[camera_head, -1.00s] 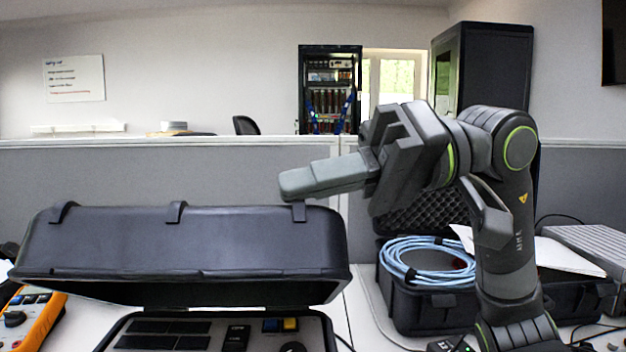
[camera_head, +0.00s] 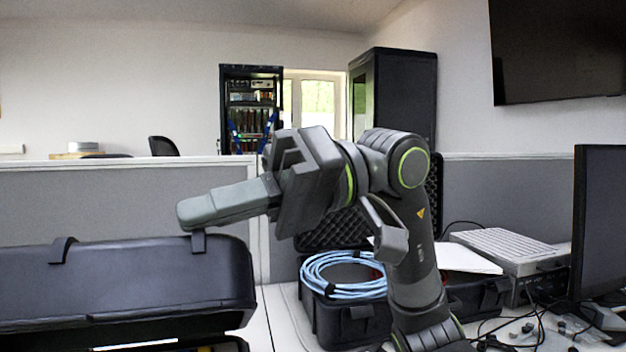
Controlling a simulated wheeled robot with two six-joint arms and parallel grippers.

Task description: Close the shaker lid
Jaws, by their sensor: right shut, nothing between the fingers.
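The shaker is a dark hard case whose lid (camera_head: 130,280) stands partly open at the lower left, cut off by the left picture edge. Only a narrow part of the shaker base (camera_head: 225,344) shows under the lid, with a gap between them. My right gripper (camera_head: 190,216) is shut and empty. Its fingertips are at the top edge of the lid, near the lid's right end; whether they touch it I cannot tell. My left gripper is not in view.
An open black case with a coiled blue cable (camera_head: 345,275) stands right of the shaker. Further right are a grey device (camera_head: 510,250), a monitor (camera_head: 600,220) and loose cables. A grey partition (camera_head: 110,200) runs behind the table.

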